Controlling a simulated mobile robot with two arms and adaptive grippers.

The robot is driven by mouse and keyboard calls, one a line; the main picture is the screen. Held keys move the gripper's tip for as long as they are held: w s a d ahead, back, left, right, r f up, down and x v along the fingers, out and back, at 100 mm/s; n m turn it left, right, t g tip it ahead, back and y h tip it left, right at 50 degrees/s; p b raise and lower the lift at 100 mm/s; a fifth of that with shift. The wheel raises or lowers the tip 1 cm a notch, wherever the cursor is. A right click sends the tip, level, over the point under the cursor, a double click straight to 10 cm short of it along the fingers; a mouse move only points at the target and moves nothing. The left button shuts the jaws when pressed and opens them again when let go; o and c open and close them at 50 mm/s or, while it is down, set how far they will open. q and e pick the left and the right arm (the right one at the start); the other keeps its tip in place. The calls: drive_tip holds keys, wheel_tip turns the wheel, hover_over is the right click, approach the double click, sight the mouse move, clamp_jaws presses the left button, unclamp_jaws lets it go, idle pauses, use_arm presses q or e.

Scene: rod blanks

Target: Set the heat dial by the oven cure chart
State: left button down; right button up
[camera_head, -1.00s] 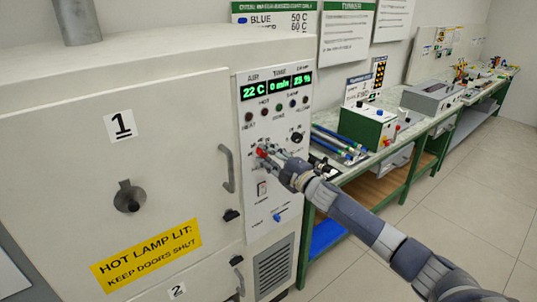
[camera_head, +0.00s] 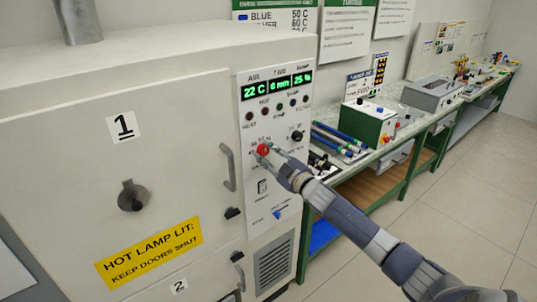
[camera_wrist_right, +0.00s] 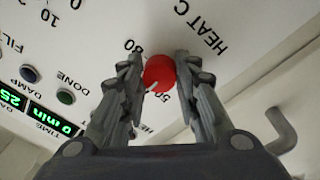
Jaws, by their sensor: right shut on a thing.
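The red heat dial (camera_head: 263,149) is on the oven's control panel, below the row of lamps. In the right wrist view the dial (camera_wrist_right: 159,73) sits between my fingers, with a white pointer mark towards the "50" on the printed scale; "80" is also readable. My right gripper (camera_wrist_right: 160,80) is shut on the dial, one finger on each side. The oven cure chart (camera_head: 275,17) hangs on the wall behind, cut off at the top; it shows "BLUE", "50 C" and a second line with "60 C". My left gripper is not in view.
The green display (camera_head: 276,87) reads 22 C, 0 min, 25 %. A black knob (camera_head: 297,136) is right of the dial. The oven door handle (camera_head: 229,168) stands out left of the panel. A green bench (camera_head: 400,150) with rods and boxes is to the right.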

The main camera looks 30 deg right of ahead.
idle(0.3)
drive_tip(key=o, duration=1.1)
drive_tip(key=shift+c, duration=0.2)
drive_tip(key=shift+s+f, duration=0.2)
drive_tip(key=shift+s, duration=0.35)
drive_tip(key=s+d, duration=0.1)
drive_tip(key=s, duration=0.9)
drive_tip(key=shift+s+f, duration=0.35)
drive_tip(key=shift+s, duration=0.05)
